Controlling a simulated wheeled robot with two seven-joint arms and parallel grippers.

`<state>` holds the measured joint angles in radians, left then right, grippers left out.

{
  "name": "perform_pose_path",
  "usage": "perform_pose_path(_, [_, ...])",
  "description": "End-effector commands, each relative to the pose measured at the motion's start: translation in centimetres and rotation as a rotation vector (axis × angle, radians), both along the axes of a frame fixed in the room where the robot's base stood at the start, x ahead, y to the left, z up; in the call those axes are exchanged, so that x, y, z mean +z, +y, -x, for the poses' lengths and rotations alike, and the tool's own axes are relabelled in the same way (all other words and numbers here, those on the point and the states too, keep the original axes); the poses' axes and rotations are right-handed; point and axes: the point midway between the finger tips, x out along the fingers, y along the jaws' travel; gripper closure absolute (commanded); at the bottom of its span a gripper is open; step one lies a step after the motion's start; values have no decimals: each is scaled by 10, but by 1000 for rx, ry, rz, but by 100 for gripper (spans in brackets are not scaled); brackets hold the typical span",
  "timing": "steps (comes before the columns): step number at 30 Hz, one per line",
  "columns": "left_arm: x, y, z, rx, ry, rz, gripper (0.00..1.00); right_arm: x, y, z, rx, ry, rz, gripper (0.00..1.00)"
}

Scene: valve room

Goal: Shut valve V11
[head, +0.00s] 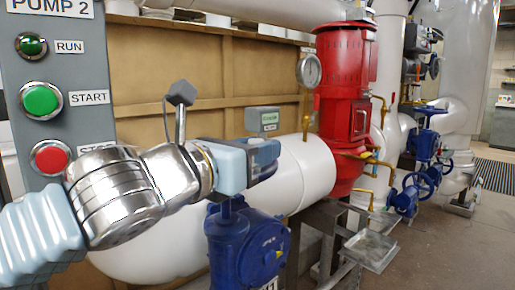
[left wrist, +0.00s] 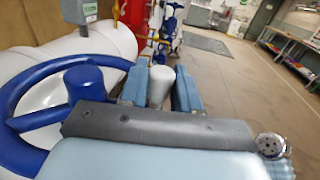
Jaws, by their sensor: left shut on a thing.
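A blue valve body (head: 245,245) stands in front of the thick white pipe in the head view. A small white tag (head: 269,284) under it is cut off by the frame's edge, so its full text cannot be read. My left gripper (head: 262,157) is above the valve and hides most of its handwheel there. In the left wrist view, the blue handwheel (left wrist: 50,68) fills the left side, with its round hub (left wrist: 85,82). My right gripper is not in view.
A grey panel (head: 55,95) marked PUMP 2 with green and red buttons is at left. More blue valves (head: 408,195) are at right.

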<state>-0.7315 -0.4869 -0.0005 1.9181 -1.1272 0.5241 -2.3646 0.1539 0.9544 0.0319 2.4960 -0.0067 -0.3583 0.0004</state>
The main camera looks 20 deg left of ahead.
Motion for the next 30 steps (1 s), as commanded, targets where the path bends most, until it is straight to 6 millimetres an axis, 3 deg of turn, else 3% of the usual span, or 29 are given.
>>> perform_pose_path(6, [-1,0,0,1,2,-1,100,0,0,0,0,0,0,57])
perform_pose_path(7, [-1,0,0,1,2,-1,67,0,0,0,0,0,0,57])
perform_pose_path(10, [-1,0,0,1,2,-1,52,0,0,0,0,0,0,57])
perform_pose_path(22, [0,3,9,1,1,2,51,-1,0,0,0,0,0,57])
perform_pose_path(30, [0,19,67,0,-3,4,51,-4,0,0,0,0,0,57])
